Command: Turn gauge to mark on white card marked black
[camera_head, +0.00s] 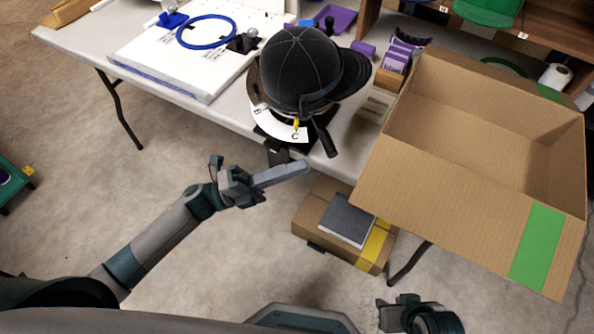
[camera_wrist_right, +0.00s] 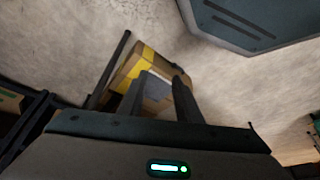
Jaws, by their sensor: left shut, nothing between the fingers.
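A black cap (camera_head: 303,72) sits on a round fixture at the table's front edge. Below it is a curved white card (camera_head: 272,125) with black letters; a "C" is readable at its right end, and another letter at its left is unclear. A small yellow pointer (camera_head: 296,124) stands over the card close to the "C". A black handle (camera_head: 325,137) sticks out at the fixture's lower right. My left gripper (camera_head: 306,167) is shut and empty, in front of and below the fixture, apart from it. My right gripper (camera_head: 384,316) is low near the bottom edge; its fingers are apart and empty in the wrist view (camera_wrist_right: 157,92).
A large open cardboard box (camera_head: 480,125) fills the table's right side. A closed carton (camera_head: 310,222) with a dark book on it stands on the floor below. A white panel (camera_head: 165,62) with a blue hoop (camera_head: 206,32) lies on the table's left.

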